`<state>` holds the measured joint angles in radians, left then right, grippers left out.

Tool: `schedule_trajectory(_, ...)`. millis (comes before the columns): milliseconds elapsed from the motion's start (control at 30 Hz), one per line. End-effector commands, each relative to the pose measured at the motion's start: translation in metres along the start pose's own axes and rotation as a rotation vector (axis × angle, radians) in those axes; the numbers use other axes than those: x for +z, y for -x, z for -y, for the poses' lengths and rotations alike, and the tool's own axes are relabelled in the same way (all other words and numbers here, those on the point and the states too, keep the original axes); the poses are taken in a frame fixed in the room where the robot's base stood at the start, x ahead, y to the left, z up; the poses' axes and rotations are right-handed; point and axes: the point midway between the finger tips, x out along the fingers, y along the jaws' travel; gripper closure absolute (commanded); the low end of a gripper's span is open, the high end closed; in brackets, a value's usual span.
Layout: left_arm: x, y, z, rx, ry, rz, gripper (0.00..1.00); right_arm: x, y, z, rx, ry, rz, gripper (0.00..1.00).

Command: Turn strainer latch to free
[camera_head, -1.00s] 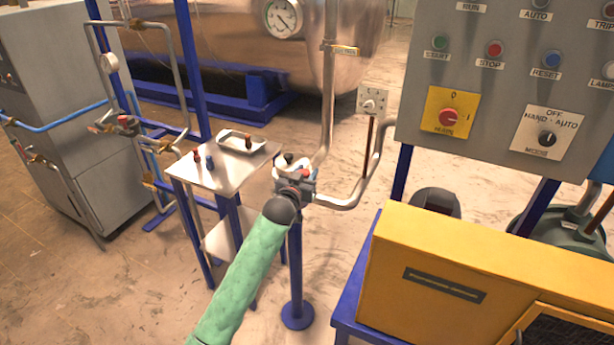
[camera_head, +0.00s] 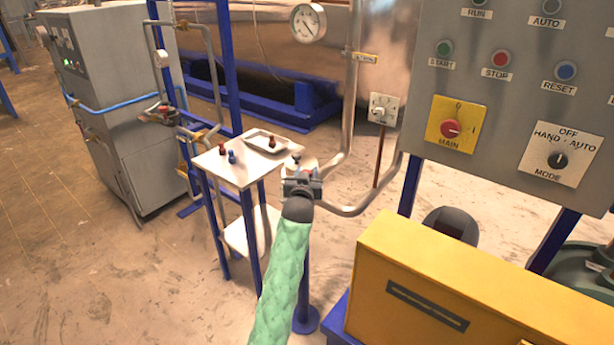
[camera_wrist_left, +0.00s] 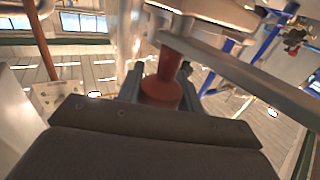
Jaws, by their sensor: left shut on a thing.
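My left gripper (camera_head: 301,184) is at the strainer (camera_head: 305,166) on the pipe in the middle of the head view, and its dark body hides most of the strainer. In the left wrist view the gripper (camera_wrist_left: 161,82) is shut on a red-brown latch handle (camera_wrist_left: 162,91), with one dark finger on each side. A grey metal bar runs past just above and to the right of the handle. How far the latch is turned cannot be told. My right gripper is not in view.
A small side table (camera_head: 240,172) with a tray (camera_head: 269,141) and small coloured knobs stands left of the strainer. A control panel (camera_head: 510,75) and a yellow cabinet (camera_head: 440,275) are on the right. Pipes (camera_head: 352,100) rise close behind the gripper. The floor at left is open.

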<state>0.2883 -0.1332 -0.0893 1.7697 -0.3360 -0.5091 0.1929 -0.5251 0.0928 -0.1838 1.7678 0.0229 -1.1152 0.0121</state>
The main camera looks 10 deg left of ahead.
Motion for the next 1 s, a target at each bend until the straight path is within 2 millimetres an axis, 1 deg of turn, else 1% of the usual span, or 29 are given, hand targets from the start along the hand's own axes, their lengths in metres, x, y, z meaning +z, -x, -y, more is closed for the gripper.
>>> schedule_trajectory(33, -0.004, -0.001, -0.001, -0.001, 0.0, -0.006, 1.0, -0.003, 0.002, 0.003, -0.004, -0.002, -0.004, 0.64)
schedule_trajectory(233, -0.005, -0.002, -0.001, -0.002, 0.0, -0.007, 1.0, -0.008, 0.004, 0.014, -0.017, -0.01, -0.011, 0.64)
schedule_trajectory(400, -0.005, -0.002, 0.0, -0.002, 0.001, -0.008, 1.0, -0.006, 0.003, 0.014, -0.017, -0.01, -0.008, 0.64)
schedule_trajectory(433, -0.005, -0.002, -0.001, -0.002, 0.001, -0.008, 0.6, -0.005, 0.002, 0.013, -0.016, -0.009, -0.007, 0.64)
schedule_trajectory(500, -0.005, -0.001, -0.001, -0.002, 0.001, -0.007, 0.47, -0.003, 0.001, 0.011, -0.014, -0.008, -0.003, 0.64)
schedule_trajectory(533, -0.005, -0.001, -0.001, -0.002, 0.001, -0.007, 0.42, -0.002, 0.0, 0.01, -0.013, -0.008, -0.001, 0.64)
schedule_trajectory(767, -0.003, -0.001, -0.001, -0.001, 0.001, -0.004, 0.42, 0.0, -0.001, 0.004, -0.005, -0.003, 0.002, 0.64)
schedule_trajectory(1000, -0.002, -0.002, 0.001, 0.0, 0.0, -0.003, 0.42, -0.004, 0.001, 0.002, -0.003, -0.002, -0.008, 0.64)
